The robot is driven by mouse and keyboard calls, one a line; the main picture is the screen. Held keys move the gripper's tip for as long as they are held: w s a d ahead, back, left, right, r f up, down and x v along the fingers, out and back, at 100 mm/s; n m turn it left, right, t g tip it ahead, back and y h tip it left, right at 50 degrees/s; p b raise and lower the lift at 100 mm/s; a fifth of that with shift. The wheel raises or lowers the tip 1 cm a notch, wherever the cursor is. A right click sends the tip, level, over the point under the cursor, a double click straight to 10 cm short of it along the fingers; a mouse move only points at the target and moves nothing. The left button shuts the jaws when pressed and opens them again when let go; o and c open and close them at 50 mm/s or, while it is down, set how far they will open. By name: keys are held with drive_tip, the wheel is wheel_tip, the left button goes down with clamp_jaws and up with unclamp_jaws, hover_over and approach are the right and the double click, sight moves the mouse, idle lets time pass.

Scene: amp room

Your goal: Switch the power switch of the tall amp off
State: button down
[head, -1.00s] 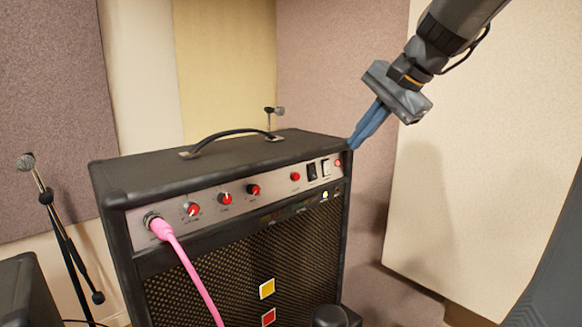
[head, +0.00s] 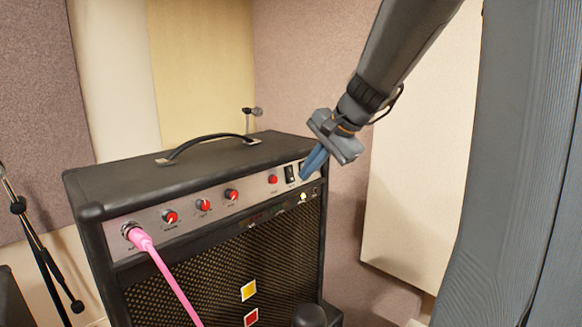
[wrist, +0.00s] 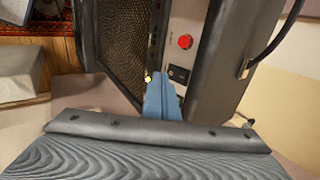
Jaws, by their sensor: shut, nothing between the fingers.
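The tall amp (head: 150,185) is a black cabinet with a silver control panel along its top front. Near the panel's right end sits a black rocker switch (head: 290,174), right of a red knob (head: 272,179). The black switch also shows in the wrist view (wrist: 179,74). A pale switch beside it is mostly covered by my fingers. My gripper (head: 305,174) is shut and empty, with its blue fingertips in front of the panel's right end. In the wrist view, the fingertips (wrist: 162,76) lie just beside the black switch; contact cannot be told.
A pink cable (head: 165,270) is plugged in at the panel's left. A carrying handle (head: 205,143) arches over the amp's top. A microphone stand (head: 40,250) is at far left. A small lit lamp (head: 303,197) is below the switches.

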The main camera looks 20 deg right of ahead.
sight(291, 175)
drive_tip(key=shift+w+a+f+p, duration=0.2)
drive_tip(key=shift+w+a, duration=0.05)
drive_tip(key=shift+w, duration=0.4)
drive_tip(key=shift+w+a+f+p, duration=0.15)
drive_tip(key=shift+w+a+f, duration=0.1)
drive_tip(key=shift+w, duration=0.35)
drive_tip(key=shift+w+f, duration=0.1)
drive_tip(key=shift+w, duration=0.05)
drive_tip(key=shift+a+r+p, duration=0.1)
drive_tip(key=shift+r+p, duration=0.5)
drive_tip(key=shift+r, duration=0.25)
